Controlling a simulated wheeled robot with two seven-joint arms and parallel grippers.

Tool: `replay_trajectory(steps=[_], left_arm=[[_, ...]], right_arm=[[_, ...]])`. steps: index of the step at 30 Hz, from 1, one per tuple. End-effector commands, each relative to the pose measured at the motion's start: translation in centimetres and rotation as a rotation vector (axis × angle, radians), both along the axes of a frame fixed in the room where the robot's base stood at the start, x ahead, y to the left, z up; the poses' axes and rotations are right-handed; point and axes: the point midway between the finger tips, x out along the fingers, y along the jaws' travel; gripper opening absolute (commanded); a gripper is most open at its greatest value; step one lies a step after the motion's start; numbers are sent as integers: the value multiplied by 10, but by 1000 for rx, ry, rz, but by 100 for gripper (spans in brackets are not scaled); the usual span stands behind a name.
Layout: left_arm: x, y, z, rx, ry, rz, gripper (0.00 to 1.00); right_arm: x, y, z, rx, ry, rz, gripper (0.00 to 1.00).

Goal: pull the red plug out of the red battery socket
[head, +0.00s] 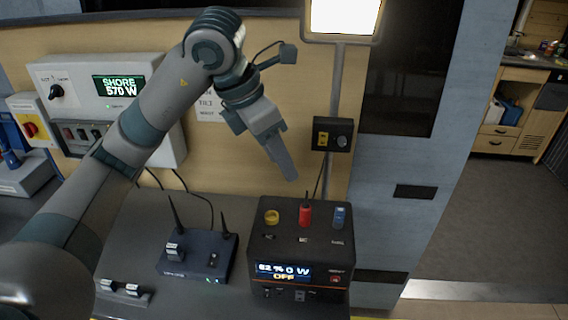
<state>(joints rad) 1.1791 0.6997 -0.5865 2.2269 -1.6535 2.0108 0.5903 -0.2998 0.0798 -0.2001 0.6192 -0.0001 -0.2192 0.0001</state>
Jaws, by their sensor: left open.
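The red plug (305,214) stands upright in its socket on top of the black battery box (259,244), between a yellow round socket (271,217) and a blue plug (339,216). The red socket itself is hidden under the plug. The box's front display reads "OFF" in orange. My left gripper (288,172) hangs above and a little left of the red plug, apart from it, with its fingers pointing down. It is open and empty, though its fingers overlap from this angle. My right gripper is not in view.
A router (198,256) with upright antennas stands left of the battery box. A lamp post (337,92) and a black wall outlet (332,134) are behind it. A white control panel (60,75) is on the wall behind my left arm.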

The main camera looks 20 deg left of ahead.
Motion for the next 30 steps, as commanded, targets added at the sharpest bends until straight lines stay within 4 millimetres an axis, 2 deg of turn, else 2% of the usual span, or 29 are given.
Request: replay_trajectory(steps=[5, 11, 30], left_arm=[[2, -2, -5, -1, 2, -1, 42], [6, -6, -21, -1, 5, -2, 42], [36, -32, -115, -1, 6, -1, 42]], right_arm=[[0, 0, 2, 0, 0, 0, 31], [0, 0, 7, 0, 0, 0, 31], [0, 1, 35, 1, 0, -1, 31]])
